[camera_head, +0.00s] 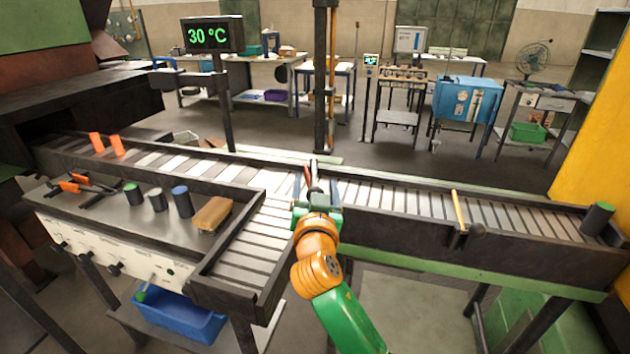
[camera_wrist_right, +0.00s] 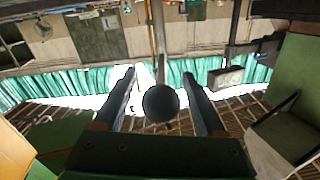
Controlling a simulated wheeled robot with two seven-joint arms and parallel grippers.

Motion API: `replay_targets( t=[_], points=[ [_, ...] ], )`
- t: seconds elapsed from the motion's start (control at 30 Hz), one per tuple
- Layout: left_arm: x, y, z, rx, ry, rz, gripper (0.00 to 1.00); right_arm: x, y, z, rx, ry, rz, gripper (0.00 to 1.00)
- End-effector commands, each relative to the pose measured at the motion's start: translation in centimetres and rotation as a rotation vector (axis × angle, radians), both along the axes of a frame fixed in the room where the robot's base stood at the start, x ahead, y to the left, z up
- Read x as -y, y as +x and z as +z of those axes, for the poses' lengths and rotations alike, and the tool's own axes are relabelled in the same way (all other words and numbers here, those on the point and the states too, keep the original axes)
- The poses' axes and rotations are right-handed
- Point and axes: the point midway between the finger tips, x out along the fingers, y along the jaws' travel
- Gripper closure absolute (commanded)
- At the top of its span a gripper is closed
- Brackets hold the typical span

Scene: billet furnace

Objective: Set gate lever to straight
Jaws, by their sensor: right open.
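My right gripper (camera_head: 312,182) is over the junction of the roller conveyors in the head view, its fingers pointing away from me. In the right wrist view the two dark fingers of this gripper (camera_wrist_right: 166,102) stand apart, open. A round black knob (camera_wrist_right: 160,103), apparently the gate lever's end, shows between them with a gap on each side. I cannot tell how deep it sits between the fingers. In the head view the gripper hides this knob, and the lever's angle cannot be read. My left gripper is not in view.
A yellow bar (camera_head: 458,210) with a black ball (camera_head: 477,230) is on the right conveyor (camera_head: 400,231). Two glowing orange billets (camera_head: 97,143) are at the left. A dark post (camera_head: 320,80) rises behind the junction.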

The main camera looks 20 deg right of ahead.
Motion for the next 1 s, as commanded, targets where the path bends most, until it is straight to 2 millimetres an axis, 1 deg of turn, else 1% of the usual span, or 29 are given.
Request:
replay_targets(
  t=[0.17, 0.2, 0.27, 0.3, 0.37, 0.4, 0.47, 1.0],
  points=[
    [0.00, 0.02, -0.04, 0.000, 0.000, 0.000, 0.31, 0.03, 0.06, -0.07, 0.000, 0.000, 0.000, 0.27],
    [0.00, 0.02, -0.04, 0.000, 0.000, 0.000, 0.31, 0.03, 0.06, -0.07, 0.000, 0.000, 0.000, 0.29],
    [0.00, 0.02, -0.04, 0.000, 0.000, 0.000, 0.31, 0.02, 0.06, -0.08, -0.001, 0.000, 0.000, 0.46],
    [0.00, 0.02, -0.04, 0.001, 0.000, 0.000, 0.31, 0.02, 0.06, -0.08, -0.001, 0.000, 0.000, 0.56],
    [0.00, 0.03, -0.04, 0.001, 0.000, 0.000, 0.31, 0.02, 0.06, -0.09, -0.001, -0.001, 0.000, 0.73],
    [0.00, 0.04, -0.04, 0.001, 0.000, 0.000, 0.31, 0.02, 0.06, -0.09, -0.001, -0.001, 0.000, 0.83],
    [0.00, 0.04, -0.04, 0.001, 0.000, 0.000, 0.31, 0.02, 0.05, -0.10, -0.001, -0.001, 0.000, 1.00],
    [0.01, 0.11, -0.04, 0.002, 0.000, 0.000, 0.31, 0.02, 0.05, -0.12, -0.002, -0.001, 0.000, 1.00]
  ],
)
